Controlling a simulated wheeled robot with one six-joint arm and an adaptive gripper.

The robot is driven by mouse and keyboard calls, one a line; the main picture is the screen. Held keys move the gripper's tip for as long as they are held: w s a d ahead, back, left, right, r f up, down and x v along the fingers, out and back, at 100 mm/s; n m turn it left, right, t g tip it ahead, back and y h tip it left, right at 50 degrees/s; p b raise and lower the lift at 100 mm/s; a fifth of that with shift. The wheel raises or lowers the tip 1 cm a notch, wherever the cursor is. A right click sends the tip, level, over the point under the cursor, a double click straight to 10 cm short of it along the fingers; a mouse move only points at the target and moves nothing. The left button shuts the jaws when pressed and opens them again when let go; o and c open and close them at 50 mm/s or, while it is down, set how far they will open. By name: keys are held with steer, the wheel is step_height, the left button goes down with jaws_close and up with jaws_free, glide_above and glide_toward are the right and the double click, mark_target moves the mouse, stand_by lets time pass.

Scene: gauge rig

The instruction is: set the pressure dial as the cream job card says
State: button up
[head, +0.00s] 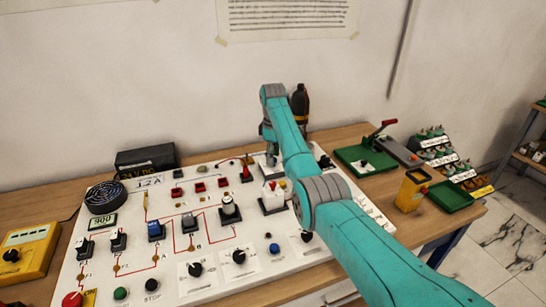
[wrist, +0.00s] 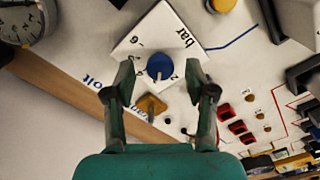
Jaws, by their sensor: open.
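The pressure dial is a blue round knob (wrist: 160,66) on a white plate (wrist: 140,38) marked "bar" in the wrist view. Some scale figures show around it, one looking like a 6; the pointer's reading is too small to tell. My gripper (wrist: 160,76) is open, with one finger to the left and one to the right of the knob. I cannot tell whether the fingers touch it. In the head view my arm hides the dial and most of my gripper. I cannot make out the cream job card for certain; a pale sheet (head: 287,14) with unreadable lines hangs on the wall.
A round gauge (wrist: 24,22) sits beside the dial plate, and a yellow-brown tap-like part (wrist: 151,106) lies close below the knob. The white panel (head: 140,270) carries several knobs, switches and buttons. A green tray (head: 449,196) stands at the right.

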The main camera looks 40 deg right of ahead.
step_height(320, 180, up, 12)
steer(key=shift+f, duration=0.25)
stand_by(0.6)
